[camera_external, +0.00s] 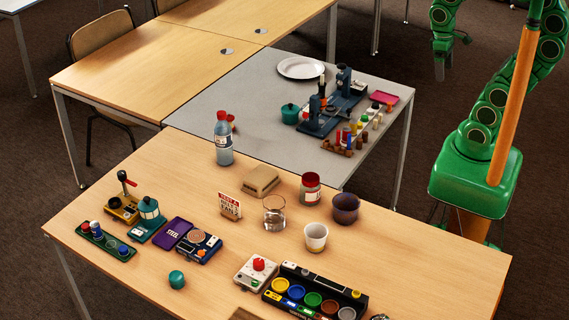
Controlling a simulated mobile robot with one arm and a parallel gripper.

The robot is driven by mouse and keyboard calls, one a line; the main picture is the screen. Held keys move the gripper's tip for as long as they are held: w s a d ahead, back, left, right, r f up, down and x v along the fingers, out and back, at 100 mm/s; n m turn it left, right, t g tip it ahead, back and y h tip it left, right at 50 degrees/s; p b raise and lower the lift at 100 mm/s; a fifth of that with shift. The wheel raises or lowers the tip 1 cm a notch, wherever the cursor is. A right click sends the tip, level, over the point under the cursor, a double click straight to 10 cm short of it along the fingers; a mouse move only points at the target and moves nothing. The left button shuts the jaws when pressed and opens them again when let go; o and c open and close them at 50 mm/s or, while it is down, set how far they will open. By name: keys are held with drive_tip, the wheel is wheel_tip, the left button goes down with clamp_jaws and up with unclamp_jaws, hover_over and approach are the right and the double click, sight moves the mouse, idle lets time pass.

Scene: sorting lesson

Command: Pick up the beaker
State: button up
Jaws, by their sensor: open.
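The beaker (274,213) looks like a clear glass vessel with some clear liquid low inside. It stands upright near the middle of the front wooden table (420,262). My gripper (441,70) hangs at the top right, beyond the right side of the grey table, with its fingers pointing down. It is open and holds nothing visible. It is far from the beaker and touches nothing. The fingers are small in this view.
Around the beaker stand a red-lidded jar (310,188), a white cup (315,237), a dark purple cup (345,208), a tan block (261,181) and a small sign (229,206). A bottle (223,140) stands behind. The wooden table's right end is clear.

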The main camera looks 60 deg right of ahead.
drive_tip(key=w+a+m+g+y, duration=0.1)
drive_tip(key=w+a+m+y, duration=0.35)
drive_tip(key=w+a, duration=0.95)
drive_tip(key=w+a+m+g+y, duration=0.1)
drive_tip(key=w+a+m+y, duration=0.35)
drive_tip(key=w+a, duration=1)
drive_tip(key=w+a+m+g+y, duration=0.2)
drive_tip(key=w+a+m+y, duration=0.4)
drive_tip(key=a, duration=1.5)
drive_tip(key=n+h, duration=0.2)
approach(273, 225)
drive_tip(key=shift+f+x, duration=0.15)
drive_tip(key=shift+x, duration=1.55)
drive_tip(key=shift+f+x, duration=0.2)
drive_tip(key=shift+x, duration=1.45)
drive_tip(key=shift+w+d+t+h, duration=0.1)
drive_tip(key=shift+t+h, duration=0.2)
drive_tip(key=c, duration=1.1)
drive_tip(key=shift+r, duration=0.25)
